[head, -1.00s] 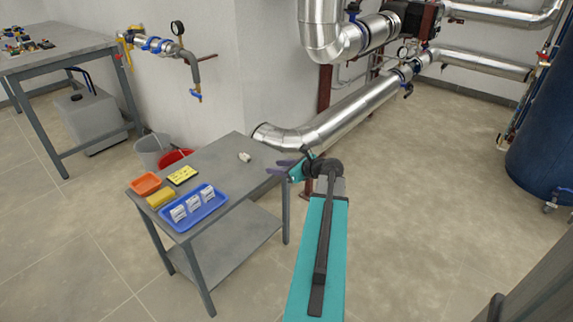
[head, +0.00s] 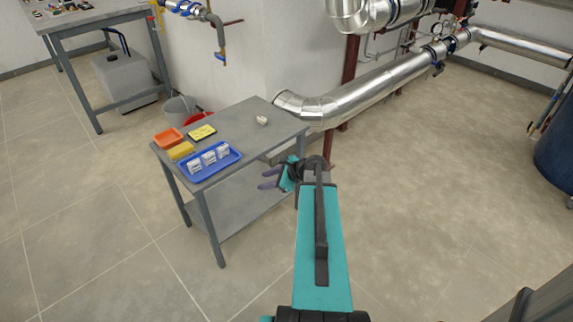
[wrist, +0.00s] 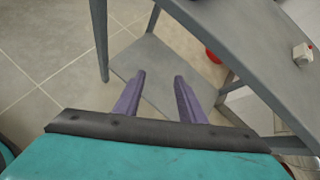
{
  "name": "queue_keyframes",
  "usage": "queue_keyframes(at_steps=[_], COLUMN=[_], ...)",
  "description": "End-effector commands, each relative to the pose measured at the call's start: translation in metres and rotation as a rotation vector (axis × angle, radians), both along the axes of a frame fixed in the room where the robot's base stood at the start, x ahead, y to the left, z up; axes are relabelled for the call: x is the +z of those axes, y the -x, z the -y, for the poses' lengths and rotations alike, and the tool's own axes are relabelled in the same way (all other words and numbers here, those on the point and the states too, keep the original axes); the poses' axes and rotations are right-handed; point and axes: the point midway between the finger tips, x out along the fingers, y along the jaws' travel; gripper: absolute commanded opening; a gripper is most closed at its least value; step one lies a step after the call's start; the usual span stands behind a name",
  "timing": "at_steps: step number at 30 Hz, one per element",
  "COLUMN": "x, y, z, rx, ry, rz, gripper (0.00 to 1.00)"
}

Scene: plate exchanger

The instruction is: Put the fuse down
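A small whitish piece, seemingly the fuse (head: 262,120), lies by itself on the far right part of the grey table (head: 240,125). It also shows at the right edge of the wrist view (wrist: 303,54), with a small red spot on it. My gripper (head: 266,179) is beside the table's right side, apart from the piece. In the wrist view its two purple fingers (wrist: 160,77) are spread, with nothing between them. Behind them are the table's lower shelf and the floor.
A blue tray (head: 190,180) on the table holds three white blocks. An orange bin (head: 167,138), a yellow block (head: 181,151) and a yellow device (head: 202,132) are beside it. A silver pipe (head: 375,95) runs behind the table.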

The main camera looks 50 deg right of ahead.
Motion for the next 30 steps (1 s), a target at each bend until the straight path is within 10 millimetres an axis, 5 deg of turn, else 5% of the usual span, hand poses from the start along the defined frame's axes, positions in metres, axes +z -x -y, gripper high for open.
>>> queue_keyframes(at_steps=[14,30], x=[-0.118,-0.221], y=[0.018,0.114], z=[-0.163,-0.316], rx=[0.588,1.419], ry=[0.271,0.535], rz=[-0.165,-0.241], gripper=[0.37,0.37])
